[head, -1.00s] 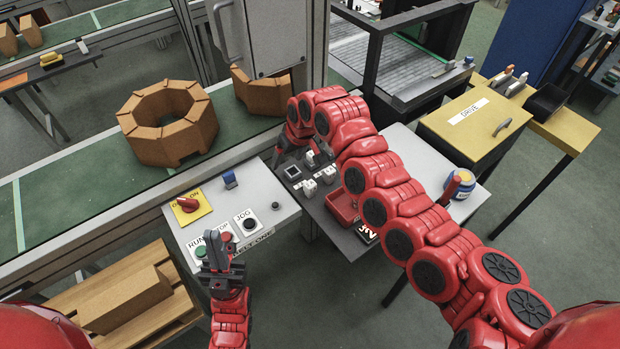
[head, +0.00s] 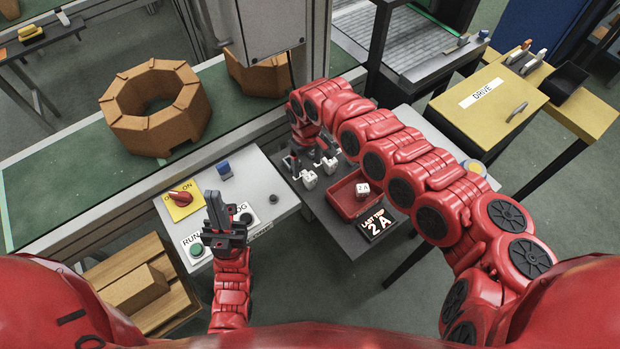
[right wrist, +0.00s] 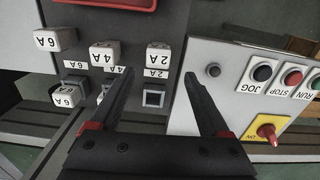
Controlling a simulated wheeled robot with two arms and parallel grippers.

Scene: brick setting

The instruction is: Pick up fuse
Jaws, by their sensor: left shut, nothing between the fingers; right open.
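White cube fuses stand on a dark panel (head: 312,201). In the right wrist view they are a 2A fuse (right wrist: 158,57), a 4A fuse (right wrist: 104,53), a 6A fuse (right wrist: 55,38) and another 6A fuse (right wrist: 68,95). An empty square socket (right wrist: 153,97) lies nearer. My right gripper (right wrist: 158,80) is open and empty, its fingertips either side of the 2A fuse's line; contact cannot be told. A loose fuse marked 2A (head: 362,188) lies in a red tray (head: 342,208). A sign (head: 378,225) reads "LAST TRIP 2 A". My left gripper (head: 216,203) is shut and empty.
A control panel (head: 262,185) with a red rotary switch (head: 181,198) and a green button (head: 197,250) lies under my left gripper. A yellow "DRIVE" box (head: 490,105) stands at right. A brick ring (head: 155,105) sits on the conveyor (head: 60,185).

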